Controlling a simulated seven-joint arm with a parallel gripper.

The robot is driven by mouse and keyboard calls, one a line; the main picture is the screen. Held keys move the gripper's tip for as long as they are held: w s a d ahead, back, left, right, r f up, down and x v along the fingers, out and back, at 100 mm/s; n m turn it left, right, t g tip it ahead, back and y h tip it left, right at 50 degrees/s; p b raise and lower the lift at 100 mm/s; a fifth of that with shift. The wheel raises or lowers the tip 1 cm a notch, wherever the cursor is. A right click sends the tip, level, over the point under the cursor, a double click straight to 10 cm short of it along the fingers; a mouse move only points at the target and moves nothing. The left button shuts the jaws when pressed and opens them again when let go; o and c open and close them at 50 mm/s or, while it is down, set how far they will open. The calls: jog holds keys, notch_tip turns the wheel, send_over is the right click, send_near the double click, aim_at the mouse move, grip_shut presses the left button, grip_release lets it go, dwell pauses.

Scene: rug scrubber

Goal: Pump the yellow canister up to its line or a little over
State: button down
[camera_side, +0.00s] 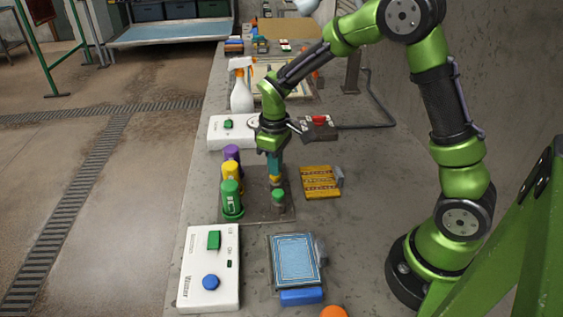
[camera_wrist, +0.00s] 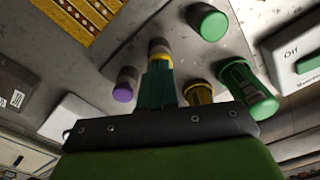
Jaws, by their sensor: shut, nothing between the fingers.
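The yellow canister (camera_side: 230,171) stands in a row between the purple canister (camera_side: 231,153) and the green canister (camera_side: 232,200). In the wrist view the yellow canister (camera_wrist: 199,92) is partly hidden by my gripper; its line and level cannot be made out. My gripper (camera_side: 274,172) is shut and points down over the yellow pump knob (camera_side: 274,179). The fingertips (camera_wrist: 160,62) appear at the knob's top; contact cannot be told for sure. The green pump knob (camera_side: 278,195) is nearer the side camera, and the purple pump knob (camera_wrist: 125,84) shows in the wrist view.
A white box with a green switch and blue button (camera_side: 211,282) and a blue framed pad (camera_side: 295,262) lie in front. A yellow patterned pad (camera_side: 321,182) lies right of the pumps. Behind stand another white box (camera_side: 219,133) and a spray bottle (camera_side: 241,95).

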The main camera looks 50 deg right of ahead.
jog(key=shift+f, duration=0.85)
jog(key=shift+r, duration=3.6)
jog(key=shift+f, duration=1.95)
jog(key=shift+f, duration=0.25)
jog(key=shift+f, duration=1.35)
jog(key=shift+r, duration=3.55)
